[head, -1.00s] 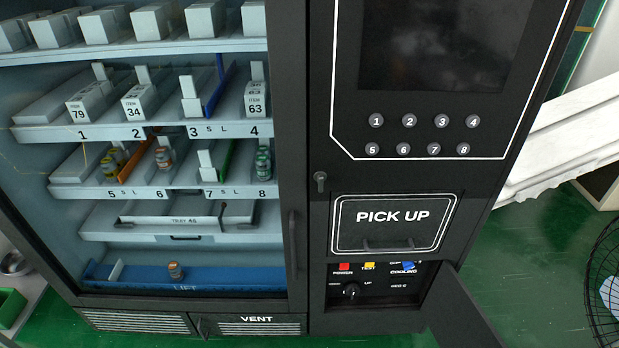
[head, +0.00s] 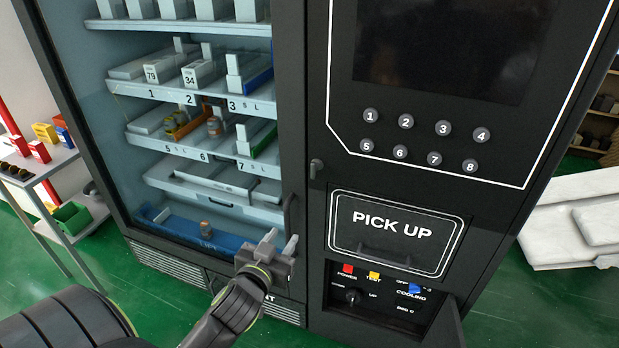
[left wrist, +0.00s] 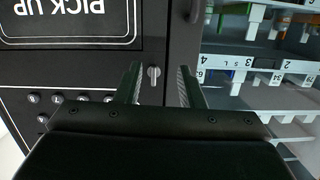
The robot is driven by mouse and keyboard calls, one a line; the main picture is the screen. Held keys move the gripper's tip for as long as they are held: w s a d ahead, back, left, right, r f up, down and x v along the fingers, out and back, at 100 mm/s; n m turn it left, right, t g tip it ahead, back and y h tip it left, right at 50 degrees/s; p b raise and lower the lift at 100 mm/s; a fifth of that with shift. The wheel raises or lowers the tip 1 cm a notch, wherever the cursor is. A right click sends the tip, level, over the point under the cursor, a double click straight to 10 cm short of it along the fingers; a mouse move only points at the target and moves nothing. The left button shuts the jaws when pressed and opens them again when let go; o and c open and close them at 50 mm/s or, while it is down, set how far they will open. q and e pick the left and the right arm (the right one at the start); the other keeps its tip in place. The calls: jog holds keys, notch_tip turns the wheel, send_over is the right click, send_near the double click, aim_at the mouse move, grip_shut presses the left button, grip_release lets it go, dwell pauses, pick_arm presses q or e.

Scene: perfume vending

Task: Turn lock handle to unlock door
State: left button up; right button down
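The lock handle (head: 316,168) is a small dark knob on the black front between the glass door and the panel of numbered buttons. In the left wrist view, which is upside down, the lock handle (left wrist: 153,74) shows as a small grey upright lever between my fingertips. My left gripper (head: 280,240) is open and empty, in front of the lower door frame, below and left of the lock handle and apart from it. The left fingers (left wrist: 158,84) stand spread in the wrist view. The door (head: 291,110) looks closed. My right gripper is not in view.
The vertical door handle (head: 289,213) is close to my left gripper. The pick-up hatch (head: 395,235) is right of it. A small lower flap (head: 452,325) hangs open beside a control panel (head: 375,290). A shelf with items (head: 45,160) stands at the left.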

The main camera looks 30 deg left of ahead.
pick_arm(q)
notch_tip(320, 180, up, 7)
jog(key=s+d+t, duration=0.1)
jog(key=t, duration=0.1)
jog(key=p, duration=0.3)
send_near(312, 171)
jog(key=x, duration=0.6)
jog(key=shift+w+r, duration=0.15)
jog(key=shift+w, duration=0.2)
jog(key=shift+p+x, duration=0.3)
jog(key=shift+x, duration=0.45)
jog(key=shift+c, duration=0.4)
grip_shut()
